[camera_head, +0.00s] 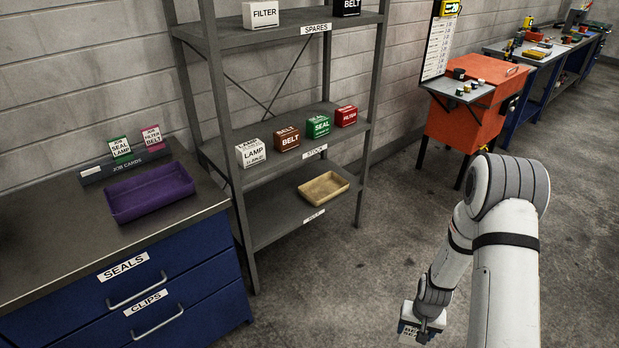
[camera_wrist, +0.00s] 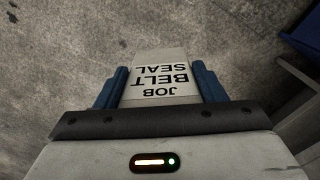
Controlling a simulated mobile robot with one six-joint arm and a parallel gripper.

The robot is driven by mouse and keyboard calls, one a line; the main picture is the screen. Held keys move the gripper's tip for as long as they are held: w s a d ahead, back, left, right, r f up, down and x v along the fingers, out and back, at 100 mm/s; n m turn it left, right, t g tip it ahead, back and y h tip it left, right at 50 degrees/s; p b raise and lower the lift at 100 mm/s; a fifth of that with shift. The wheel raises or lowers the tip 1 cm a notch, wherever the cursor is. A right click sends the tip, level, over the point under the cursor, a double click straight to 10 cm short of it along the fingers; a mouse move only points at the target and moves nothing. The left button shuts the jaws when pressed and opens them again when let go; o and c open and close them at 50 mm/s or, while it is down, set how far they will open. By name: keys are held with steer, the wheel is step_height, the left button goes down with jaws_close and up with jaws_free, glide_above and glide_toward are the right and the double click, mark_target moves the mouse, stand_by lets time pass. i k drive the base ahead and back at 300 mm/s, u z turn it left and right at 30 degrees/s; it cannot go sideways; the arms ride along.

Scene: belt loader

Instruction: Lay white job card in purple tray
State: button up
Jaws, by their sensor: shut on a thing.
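The white job card (camera_wrist: 161,80) is between the blue fingers of my gripper (camera_wrist: 160,88) in the wrist view. Its print reads JOB BELT SEAL, upside down there. My gripper is shut on the card. In the head view my gripper (camera_head: 423,330) is low at the bottom, over the floor, and the card (camera_head: 408,333) shows partly beside it. The purple tray (camera_head: 150,204) sits on the workbench at the left, well away from my gripper. The tray looks empty.
A JOB CARDS rack (camera_head: 92,172) behind the tray holds a green card (camera_head: 120,148) and a pink card (camera_head: 153,138). A grey shelf (camera_head: 270,137) with several boxes and a tan tray (camera_head: 323,188) stands right of the bench (camera_head: 60,235). Floor between is clear.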

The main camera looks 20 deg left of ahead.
mark_target(152, 195)
steer(key=i, duration=0.2)
steer(key=u, duration=2.25)
steer(key=i, duration=0.4)
steer(key=u, duration=0.35)
